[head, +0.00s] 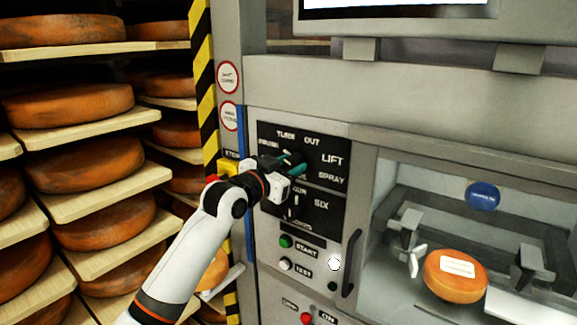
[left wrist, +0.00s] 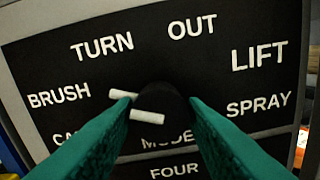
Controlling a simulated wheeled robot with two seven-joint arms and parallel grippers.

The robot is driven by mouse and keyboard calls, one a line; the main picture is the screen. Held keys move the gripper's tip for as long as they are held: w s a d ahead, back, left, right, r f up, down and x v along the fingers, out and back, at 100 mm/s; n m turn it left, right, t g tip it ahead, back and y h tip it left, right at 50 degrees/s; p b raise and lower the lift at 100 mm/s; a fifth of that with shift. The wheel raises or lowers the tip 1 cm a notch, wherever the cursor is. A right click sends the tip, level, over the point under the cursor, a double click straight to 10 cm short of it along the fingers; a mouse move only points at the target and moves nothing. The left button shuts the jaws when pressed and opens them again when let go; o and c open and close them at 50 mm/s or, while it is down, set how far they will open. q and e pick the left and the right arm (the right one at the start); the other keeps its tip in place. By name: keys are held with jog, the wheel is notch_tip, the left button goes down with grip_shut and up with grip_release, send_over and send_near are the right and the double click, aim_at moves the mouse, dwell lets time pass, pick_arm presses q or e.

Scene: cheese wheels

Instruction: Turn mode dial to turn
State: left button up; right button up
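The mode dial (left wrist: 166,101) is a round black knob with white bars, on a black panel lettered TURN, OUT, LIFT, SPRAY and BRUSH. One white bar (left wrist: 123,95) juts left, toward the BRUSH side. The TURN label (left wrist: 102,46) is up and left of the knob. My left gripper (head: 299,168) is at the panel in the head view, hiding the knob there. In the left wrist view its green fingers (left wrist: 160,103) lie on either side of the knob, their tips very close to it. Whether they press on it I cannot tell. My right gripper is not in view.
Below the dial are a green START button (head: 285,241), a white TEST button (head: 285,264) and a dark vertical handle (head: 351,263). An orange cheese wheel (head: 456,275) sits in the machine bay at right. Shelves of cheese wheels (head: 68,108) stand at left, beside a yellow-black striped post (head: 202,70).

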pick_arm(q)
jog(key=c, duration=0.5)
jog(key=shift+m, duration=0.4)
jog(key=shift+m+b, duration=0.3)
jog(key=shift+m, duration=1)
jog(key=m, duration=0.3)
jog(key=shift+a+r, duration=0.1)
jog(key=shift+m+p, duration=0.4)
jog(key=shift+m, duration=0.8)
